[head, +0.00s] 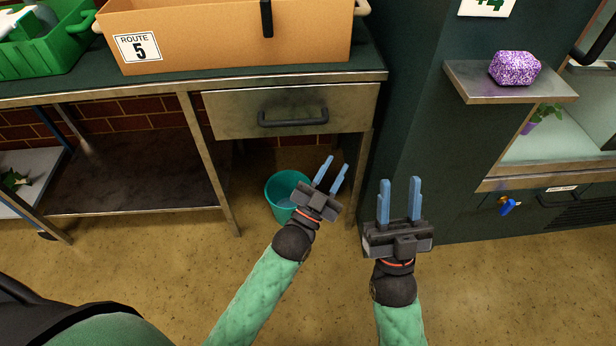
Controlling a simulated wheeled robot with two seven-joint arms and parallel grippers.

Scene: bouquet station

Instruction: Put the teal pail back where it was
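The teal pail (279,187) stands upright on the floor beneath the drawer end of the metal bench. My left gripper (332,172) is open, its blue fingers apart with nothing visible between them. It overlaps the right side of the pail in the picture and hides part of it. I cannot tell whether it touches the pail. My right gripper (400,188) is open and empty, further right, in front of the dark green cabinet side.
The metal bench (195,92) has a closed drawer (290,108) above the pail and a lower shelf (120,170) to its left. A Route 5 crate (230,35) and a green crate (45,45) stand on top. A small shelf (515,88) holds a purple speckled block (514,68). The front floor is clear.

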